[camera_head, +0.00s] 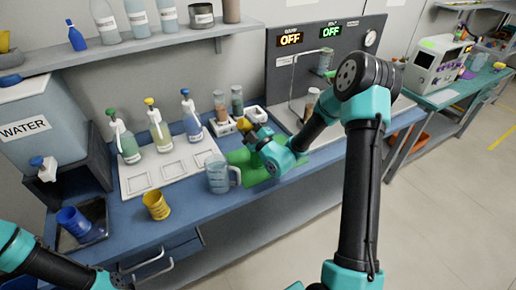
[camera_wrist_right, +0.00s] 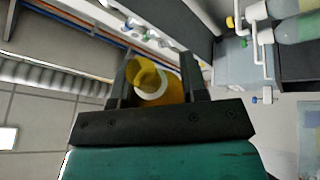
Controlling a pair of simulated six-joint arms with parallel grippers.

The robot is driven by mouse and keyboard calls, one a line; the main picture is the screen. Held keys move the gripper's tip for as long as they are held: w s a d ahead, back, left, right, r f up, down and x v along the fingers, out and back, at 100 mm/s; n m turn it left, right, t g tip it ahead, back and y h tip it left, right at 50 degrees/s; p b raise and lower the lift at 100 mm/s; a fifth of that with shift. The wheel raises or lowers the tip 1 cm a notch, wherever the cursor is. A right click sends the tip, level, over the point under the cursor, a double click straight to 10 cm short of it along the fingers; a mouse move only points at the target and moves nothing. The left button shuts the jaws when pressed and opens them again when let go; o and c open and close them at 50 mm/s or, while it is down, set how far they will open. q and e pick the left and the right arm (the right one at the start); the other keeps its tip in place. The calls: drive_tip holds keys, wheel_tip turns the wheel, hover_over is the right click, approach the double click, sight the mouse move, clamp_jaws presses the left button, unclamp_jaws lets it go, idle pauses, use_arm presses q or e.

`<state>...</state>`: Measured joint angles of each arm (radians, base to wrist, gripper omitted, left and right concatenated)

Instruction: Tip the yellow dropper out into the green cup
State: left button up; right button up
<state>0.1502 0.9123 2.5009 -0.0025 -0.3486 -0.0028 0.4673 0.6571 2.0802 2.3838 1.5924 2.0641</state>
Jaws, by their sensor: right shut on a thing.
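My right gripper (camera_head: 262,140) is shut on the yellow dropper (camera_head: 244,124), above a green area on the blue bench. In the right wrist view the dropper (camera_wrist_right: 160,84) sits between both fingers, a rounded yellow body with a pale ring. Its tip is not clear. A bright green thing (camera_head: 247,160) lies under and beside the gripper; my arm hides part of it, and I cannot tell whether it is the green cup. My left arm is at the lower left of the head view; its gripper's jaws are not clear.
A clear beaker (camera_head: 217,176) stands left of the green thing. A yellow cup (camera_head: 156,206) and a tilted blue cup (camera_head: 75,222) are further left. Several capped bottles (camera_head: 159,130) stand on a white tray (camera_head: 135,182). Vials (camera_head: 220,106) stand behind my gripper.

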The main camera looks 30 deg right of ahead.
drive_tip(key=shift+d+r+m+h, duration=0.2)
drive_tip(key=shift+m+h, duration=0.1)
drive_tip(key=shift+m, duration=0.4)
idle(1.5)
drive_tip(key=shift+a+f+n, duration=0.2)
drive_tip(key=shift+n, duration=0.6)
drive_tip(key=f+n+y, duration=0.1)
drive_tip(key=f+n+g+y, duration=0.1)
drive_tip(key=n, duration=0.1)
drive_tip(key=shift+a+f, duration=0.25)
drive_tip(key=shift+a, duration=0.1)
drive_tip(key=shift+a+f+n+g+y, duration=0.15)
drive_tip(key=shift+n+g+y, duration=0.15)
drive_tip(key=shift+n+y, duration=0.35)
drive_tip(key=shift+a+f+n, duration=0.1)
drive_tip(key=shift+n, duration=0.35)
